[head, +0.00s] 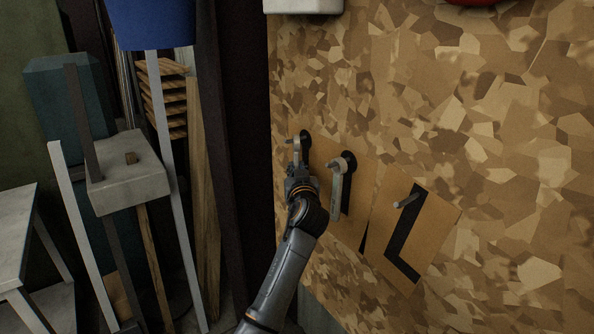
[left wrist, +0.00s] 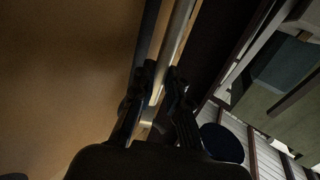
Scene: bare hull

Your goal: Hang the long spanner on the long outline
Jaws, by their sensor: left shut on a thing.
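My left gripper (head: 298,176) is at the left outline (head: 306,146) on the board, shut on a grey metal spanner (head: 296,152). The spanner's upper end shows above the fingers, close to the board. In the left wrist view, its bar (left wrist: 178,35) runs up from between the fingers (left wrist: 163,85), beside a dark strip. I cannot tell whether it is on a peg. My wrist and arm hide the lower part of this outline. Another spanner (head: 336,192) hangs on the middle peg, over a black outline. My right gripper is not in view.
The right panel (head: 440,215) has a bare peg (head: 407,201) and a black L-shaped outline (head: 396,244). At left stand a grey stool (head: 130,185), leaning poles, stacked wood (head: 163,98) and a blue bin (head: 150,22). The mottled board (head: 500,170) to the right is clear.

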